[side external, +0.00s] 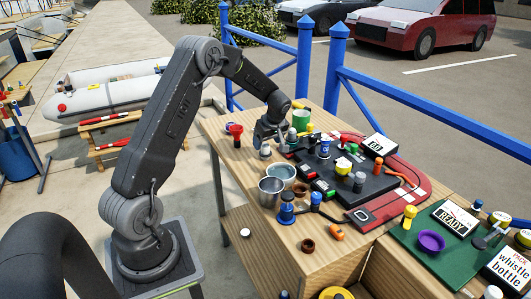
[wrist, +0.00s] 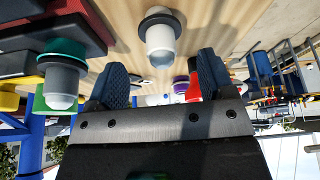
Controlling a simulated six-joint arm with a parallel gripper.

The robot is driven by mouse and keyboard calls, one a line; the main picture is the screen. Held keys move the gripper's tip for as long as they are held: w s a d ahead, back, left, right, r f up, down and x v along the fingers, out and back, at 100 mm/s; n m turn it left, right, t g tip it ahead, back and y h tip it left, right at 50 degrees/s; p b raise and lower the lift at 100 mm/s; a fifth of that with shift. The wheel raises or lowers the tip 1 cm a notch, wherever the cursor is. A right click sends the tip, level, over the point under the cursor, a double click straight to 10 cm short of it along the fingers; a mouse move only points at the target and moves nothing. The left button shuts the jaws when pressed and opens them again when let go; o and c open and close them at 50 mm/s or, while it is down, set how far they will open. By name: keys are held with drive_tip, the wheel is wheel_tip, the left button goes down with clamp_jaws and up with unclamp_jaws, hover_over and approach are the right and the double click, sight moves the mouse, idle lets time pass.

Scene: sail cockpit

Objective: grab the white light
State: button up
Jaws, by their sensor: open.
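A small light with a whitish dome and a dark collar (wrist: 161,42) stands on the wooden table in the wrist view, just ahead of the gap between my fingertips. A similar pale small piece (side external: 265,152) shows just below my gripper in the side view; I cannot tell for certain that it is the same one. My gripper (wrist: 163,75) is open and nothing is between its fingers. In the side view my gripper (side external: 268,133) is low over the table's back left part. A second pale light with a green collar (wrist: 62,85) is at the left of the wrist view.
A red knob-like piece (side external: 236,131) stands left of my gripper, and a green cup (side external: 300,119) stands right of it. Two metal cups (side external: 271,190) are in front. A dark panel (side external: 372,183) with several knobs fills the table's middle. Blue railing (side external: 410,100) runs behind.

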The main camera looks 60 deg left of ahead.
sight(266, 146)
drive_tip(key=x, duration=0.5)
drive_tip(key=shift+d+f, duration=0.15)
drive_tip(key=shift+d, duration=0.1)
drive_tip(key=c, duration=0.9)
